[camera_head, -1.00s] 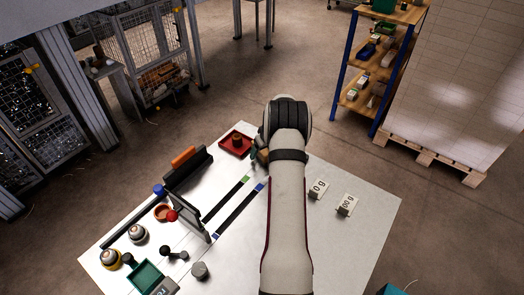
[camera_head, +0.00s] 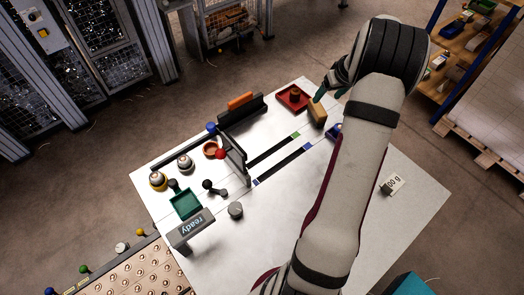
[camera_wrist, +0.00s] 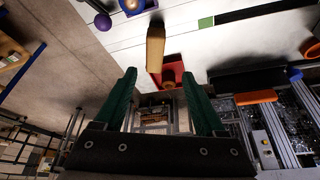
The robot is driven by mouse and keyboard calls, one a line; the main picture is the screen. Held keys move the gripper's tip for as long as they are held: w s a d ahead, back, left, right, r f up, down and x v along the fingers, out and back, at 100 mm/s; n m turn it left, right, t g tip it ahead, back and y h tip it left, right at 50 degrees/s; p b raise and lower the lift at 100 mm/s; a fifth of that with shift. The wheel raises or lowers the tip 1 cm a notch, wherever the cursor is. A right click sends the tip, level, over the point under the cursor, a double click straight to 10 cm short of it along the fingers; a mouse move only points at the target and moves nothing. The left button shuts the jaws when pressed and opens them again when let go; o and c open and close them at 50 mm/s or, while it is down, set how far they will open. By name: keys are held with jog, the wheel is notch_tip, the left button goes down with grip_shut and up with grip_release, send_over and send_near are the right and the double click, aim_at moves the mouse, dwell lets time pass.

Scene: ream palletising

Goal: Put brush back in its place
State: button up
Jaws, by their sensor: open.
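A tan, wooden-looking block (camera_head: 317,110), which seems to be the brush, stands on the white table just right of the red tray (camera_head: 294,97). In the head view my gripper (camera_head: 330,95) is near the block, partly hidden by my arm. Whether a fingertip touches the block cannot be told.
A blue holder (camera_head: 333,132) lies near my arm. The table's right side is mostly clear.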

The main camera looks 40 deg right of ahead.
jog(key=a+r+y, duration=0.1)
jog(key=a+r, duration=0.2)
jog(key=a, duration=0.6)
jog(key=w+a+r+g+y, duration=0.1)
jog(key=a+r, duration=0.2)
jog(key=a, duration=0.6)
jog(key=a+r+y, duration=0.1)
jog(key=a+r, duration=0.3)
jog(key=a, duration=0.6)
jog(key=s+a+m+g, duration=0.1)
jog(key=s+a+g, duration=0.2)
jog(key=s+a, duration=1.4)
jog(key=s, duration=0.3)
jog(key=shift+a+f, duration=0.3)
jog(key=shift+f, duration=0.05)
jog(key=shift+c, duration=0.4)
